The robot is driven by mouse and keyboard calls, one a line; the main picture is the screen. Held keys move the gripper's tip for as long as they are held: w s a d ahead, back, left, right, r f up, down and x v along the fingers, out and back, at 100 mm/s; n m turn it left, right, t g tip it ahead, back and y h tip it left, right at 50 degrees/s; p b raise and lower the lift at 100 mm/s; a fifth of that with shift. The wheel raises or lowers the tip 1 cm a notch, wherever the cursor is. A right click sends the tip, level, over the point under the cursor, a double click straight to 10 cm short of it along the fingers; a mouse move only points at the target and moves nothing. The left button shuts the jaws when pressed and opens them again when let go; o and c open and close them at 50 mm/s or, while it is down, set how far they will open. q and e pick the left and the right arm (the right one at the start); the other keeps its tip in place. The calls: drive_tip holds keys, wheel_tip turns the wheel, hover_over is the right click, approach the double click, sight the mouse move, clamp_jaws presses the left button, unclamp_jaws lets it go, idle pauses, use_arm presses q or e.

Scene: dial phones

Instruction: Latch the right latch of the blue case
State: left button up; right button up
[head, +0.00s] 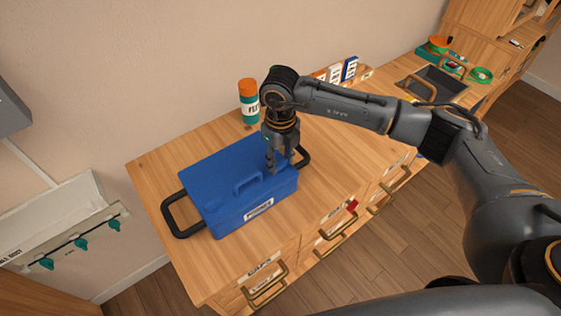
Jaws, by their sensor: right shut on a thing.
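The blue case (228,187) stands on the wooden cabinet top with its lid down. It has a blue handle on the lid, a white label on the front and a black side handle at each end. My right gripper (279,164) points down at the right end of the case, by the lid's edge. Its fingers are shut on a part of the case there. The right latch cannot be made out, as the fingers cover that spot. My left gripper is not in view.
An orange-capped bottle (249,102) stands behind the case near the wall. White and blue boxes (342,70) stand farther right along the wall. The wooden top (320,185) is clear right of the case. Drawers with brass handles (337,243) line the front.

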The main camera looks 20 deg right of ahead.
sight(281, 163)
drive_tip(key=shift+m, duration=0.6)
drive_tip(key=o, duration=1.2)
drive_tip(key=shift+r, duration=0.1)
wheel_tip(281, 163, up, 12)
drive_tip(key=shift+f, duration=0.1)
